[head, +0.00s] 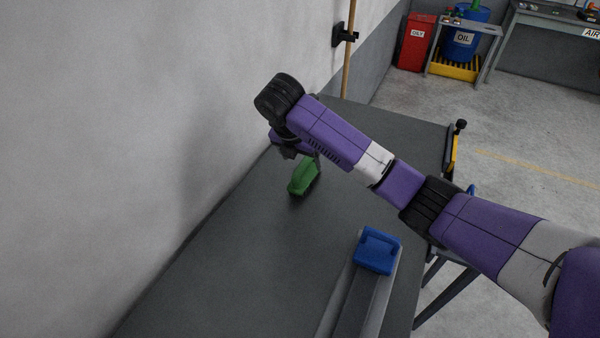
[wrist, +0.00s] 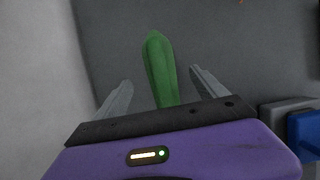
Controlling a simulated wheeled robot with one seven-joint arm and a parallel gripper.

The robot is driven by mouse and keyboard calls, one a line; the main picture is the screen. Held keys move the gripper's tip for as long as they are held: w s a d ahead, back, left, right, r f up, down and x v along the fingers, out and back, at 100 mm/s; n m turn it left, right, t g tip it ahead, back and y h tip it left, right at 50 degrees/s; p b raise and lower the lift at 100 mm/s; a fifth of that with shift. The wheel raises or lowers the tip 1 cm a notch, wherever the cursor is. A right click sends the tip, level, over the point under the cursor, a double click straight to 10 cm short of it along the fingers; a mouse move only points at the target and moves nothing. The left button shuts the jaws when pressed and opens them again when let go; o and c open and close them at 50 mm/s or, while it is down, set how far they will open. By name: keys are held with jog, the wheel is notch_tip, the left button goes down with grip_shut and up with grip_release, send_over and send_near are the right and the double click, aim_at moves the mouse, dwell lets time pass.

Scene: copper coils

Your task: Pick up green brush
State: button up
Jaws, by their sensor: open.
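The green brush (head: 304,177) lies on the dark grey table (head: 240,260), close to the wall. In the head view my gripper (head: 298,158) is just above and behind it, partly hidden by my arm. In the wrist view the green brush (wrist: 160,68) runs lengthwise between the two grey fingers of my gripper (wrist: 160,88). The fingers are open, with a gap on each side of the brush. The brush's near end is hidden behind the gripper body. I cannot tell the exact height of the fingers over the table.
A blue block-like object (head: 377,250) sits on a grey rail (head: 352,305) at the table's right side; it also shows in the wrist view (wrist: 304,135). The pale wall (head: 120,130) bounds the table on the left. The table in front of the brush is clear.

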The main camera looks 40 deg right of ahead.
jog(key=shift+d+p+x, duration=0.15)
jog(key=shift+p+x, duration=0.1)
jog(key=shift+x, duration=1.5)
jog(key=shift+d+p+x, duration=0.15)
jog(key=shift+p+x, duration=0.1)
jog(key=shift+x, duration=1.5)
jog(key=shift+w+r, duration=0.1)
jog(key=shift+r, duration=0.05)
jog(key=c, duration=1.6)
jog(key=shift+o, duration=0.2)
notch_tip(320, 180, up, 20)
jog(key=p, duration=0.1)
jog(key=shift+p, duration=0.3)
